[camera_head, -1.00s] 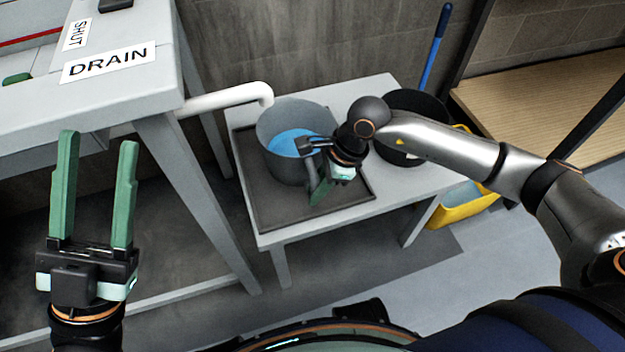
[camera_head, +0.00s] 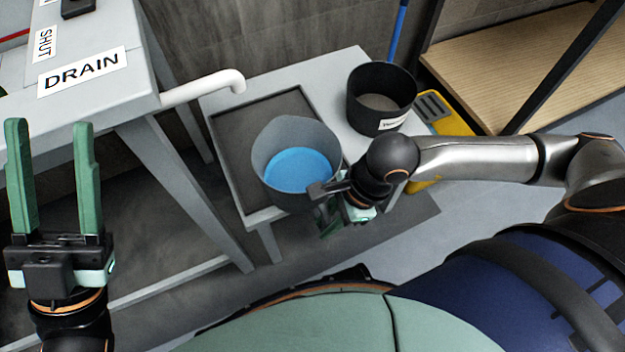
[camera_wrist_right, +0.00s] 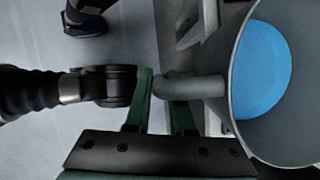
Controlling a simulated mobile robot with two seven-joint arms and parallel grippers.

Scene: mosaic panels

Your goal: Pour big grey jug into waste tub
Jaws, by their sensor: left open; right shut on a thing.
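The big grey jug (camera_head: 262,158), with blue liquid (camera_head: 298,170) inside, is upright over the front edge of the low table in the head view. My right gripper (camera_head: 327,214) is shut on the jug's handle; the right wrist view shows its green fingers around the handle (camera_wrist_right: 195,88) and part of the jug (camera_wrist_right: 238,110). The waste tub is a black round tub (camera_head: 362,112) with a white label that is hard to read, standing on the table behind and right of the jug. My left gripper (camera_head: 52,175) is open and empty at the left.
A dark shallow tray (camera_head: 228,140) lies on the low grey table (camera_head: 335,72), its visible part bare. A white drain pipe (camera_head: 205,88) reaches over the tray from the bench marked DRAIN.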

